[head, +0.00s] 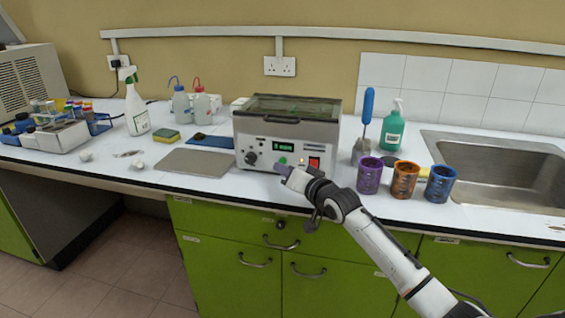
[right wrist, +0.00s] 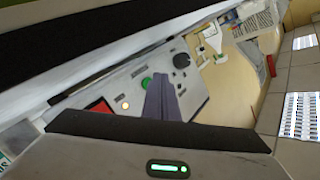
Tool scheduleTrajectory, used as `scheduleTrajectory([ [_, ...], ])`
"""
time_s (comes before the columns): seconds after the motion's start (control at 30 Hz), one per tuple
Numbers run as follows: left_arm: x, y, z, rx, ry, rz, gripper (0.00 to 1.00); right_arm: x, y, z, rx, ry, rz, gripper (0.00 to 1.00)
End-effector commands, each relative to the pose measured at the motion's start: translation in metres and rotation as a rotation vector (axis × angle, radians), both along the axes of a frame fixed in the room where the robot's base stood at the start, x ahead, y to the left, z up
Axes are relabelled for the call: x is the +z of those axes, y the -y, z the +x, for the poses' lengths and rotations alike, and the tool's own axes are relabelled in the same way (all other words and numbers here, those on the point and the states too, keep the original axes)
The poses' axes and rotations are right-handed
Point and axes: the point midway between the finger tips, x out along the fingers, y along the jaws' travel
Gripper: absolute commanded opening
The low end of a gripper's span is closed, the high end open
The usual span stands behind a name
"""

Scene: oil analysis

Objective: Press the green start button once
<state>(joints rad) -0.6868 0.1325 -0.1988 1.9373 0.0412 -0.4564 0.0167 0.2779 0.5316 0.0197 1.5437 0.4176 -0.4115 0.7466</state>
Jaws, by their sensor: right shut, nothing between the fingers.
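The bath machine (head: 270,132) is a light grey box with a dark lid, standing on the white counter. Its front panel has a green start button (head: 283,160), also seen in the right wrist view (right wrist: 147,83). A black knob (right wrist: 181,60) is on one side of the button; an amber lamp (right wrist: 125,104) and a red switch (head: 314,164) are on the other. My right gripper (head: 281,168) is shut and empty, its purplish fingertips in front of the panel just below the button. In the right wrist view the fingertips (right wrist: 157,80) are right beside the button; I cannot tell whether they touch it. My left gripper is out of view.
A grey plate (head: 195,162) lies to the left. Green cabinets (head: 230,240) are below.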

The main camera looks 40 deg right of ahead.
Motion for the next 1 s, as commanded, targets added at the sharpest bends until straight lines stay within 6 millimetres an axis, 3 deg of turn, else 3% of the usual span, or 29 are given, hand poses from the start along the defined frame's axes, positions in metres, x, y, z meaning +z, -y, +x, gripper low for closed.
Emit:
scheduleTrajectory([
  [1.0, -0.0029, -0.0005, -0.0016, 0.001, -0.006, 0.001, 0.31, 0.0004, 0.0097, 0.0083, 0.000, 0.001, -0.001, 0.00],
])
